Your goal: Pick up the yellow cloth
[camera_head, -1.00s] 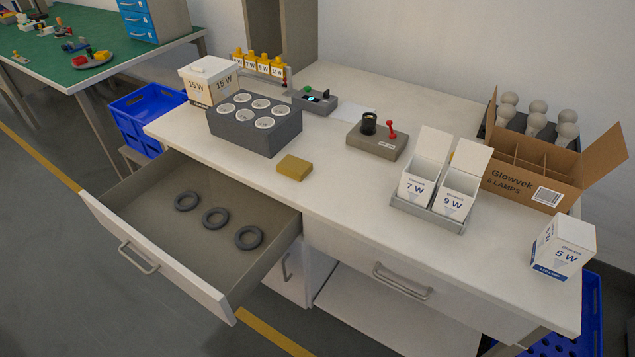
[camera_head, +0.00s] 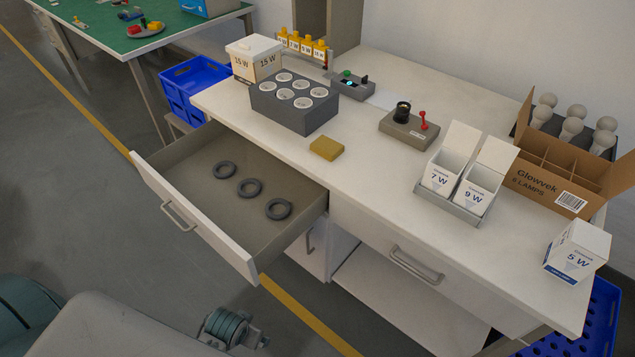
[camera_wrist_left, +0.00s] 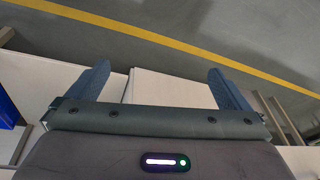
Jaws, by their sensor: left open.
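The yellow cloth (camera_head: 326,147) is a small folded square lying flat on the white worktop. It sits near the front edge, just right of the grey block with round sockets, in the head view. My left gripper (camera_wrist_left: 160,85) shows in the left wrist view with its two blue fingers wide apart and nothing between them. That view shows floor, a yellow floor line and white furniture surfaces, and no cloth. Part of my arm shows at the lower left of the head view, well short of the cloth. My right gripper is not in view.
An open drawer (camera_head: 200,215) with three grey rings juts out in front of the worktop. The grey socket block (camera_head: 294,104) stands left of the cloth. A grey device with a red lever (camera_head: 408,129) and white lamp boxes (camera_head: 466,185) stand to the right.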

